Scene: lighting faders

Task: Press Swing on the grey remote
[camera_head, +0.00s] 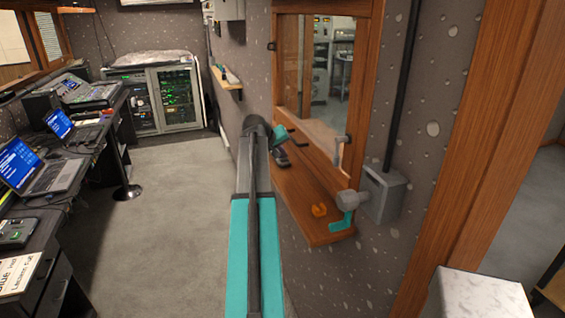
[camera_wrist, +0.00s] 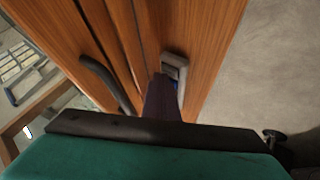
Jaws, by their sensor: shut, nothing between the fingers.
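The grey remote (camera_wrist: 174,60) lies on the wooden ledge in the wrist view, a light grey frame with a darker, bluish face. Its left and lower part is hidden behind my gripper. My gripper (camera_wrist: 161,82) is shut and empty, a dark finger shape pointing at the remote. I cannot tell whether the tip touches it. The Swing button cannot be made out. In the head view my gripper (camera_head: 282,158) is small and low over the ledge (camera_head: 305,212) under the window, and I cannot make out the remote there.
A dark curved object (camera_wrist: 104,82) lies left of the remote. Desks with laptops (camera_head: 40,165) stand left; the floor between is clear.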

